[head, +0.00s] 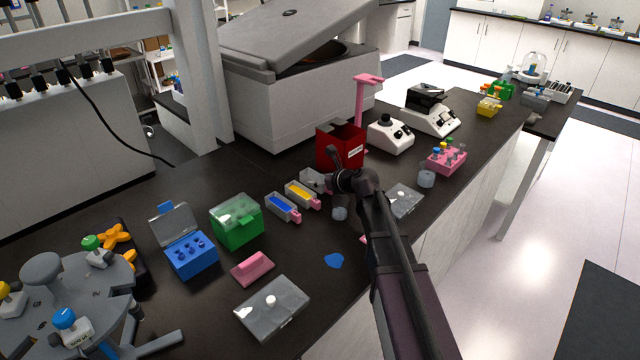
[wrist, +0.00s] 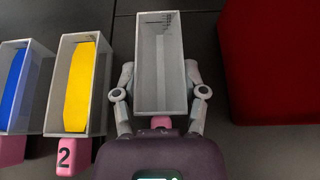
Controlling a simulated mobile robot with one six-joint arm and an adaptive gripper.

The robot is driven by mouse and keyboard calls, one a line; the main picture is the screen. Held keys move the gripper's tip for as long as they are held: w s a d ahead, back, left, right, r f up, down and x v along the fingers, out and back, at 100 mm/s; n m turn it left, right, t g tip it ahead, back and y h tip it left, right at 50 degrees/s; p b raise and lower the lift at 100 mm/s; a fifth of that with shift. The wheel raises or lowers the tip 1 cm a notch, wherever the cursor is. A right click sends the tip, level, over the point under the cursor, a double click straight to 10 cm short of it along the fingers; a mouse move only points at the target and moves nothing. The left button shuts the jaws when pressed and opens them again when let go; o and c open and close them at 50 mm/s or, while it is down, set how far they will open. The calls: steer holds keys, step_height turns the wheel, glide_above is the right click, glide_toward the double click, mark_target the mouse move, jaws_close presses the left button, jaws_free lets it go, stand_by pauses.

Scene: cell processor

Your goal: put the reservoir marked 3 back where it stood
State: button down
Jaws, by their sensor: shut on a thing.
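An empty grey reservoir (wrist: 146,60) with a pink tab (wrist: 161,122) is in my gripper (wrist: 160,78), whose fingers press on its two long sides. Any number on its tab is hidden by my gripper. In the head view this reservoir (head: 312,178) is partly behind my gripper, at the right end of a row. I cannot tell whether it touches the counter. A reservoir with yellow content (wrist: 82,88), marked 2 on its pink tab, stands just left of it. A reservoir with blue content (wrist: 22,80) stands farther left; it also shows in the head view (head: 283,207).
A red box (head: 340,148) stands close to the right of the held reservoir. A green box (head: 237,220), a blue rack (head: 190,256) and a pink block (head: 252,268) are on the black counter to the left. Bare counter lies behind the row.

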steer(key=shift+f, duration=0.15)
steer(key=shift+c, duration=0.7)
jaws_free()
steer(key=shift+r, duration=0.2)
steer(key=shift+s+d+r, duration=0.15)
steer(key=shift+s, duration=0.05)
steer(key=p+v, duration=0.5)
steer(key=v, duration=0.5)
steer(key=shift+s+d+r, duration=0.35)
steer(key=shift+s+d, duration=0.1)
steer(key=shift+d, duration=0.05)
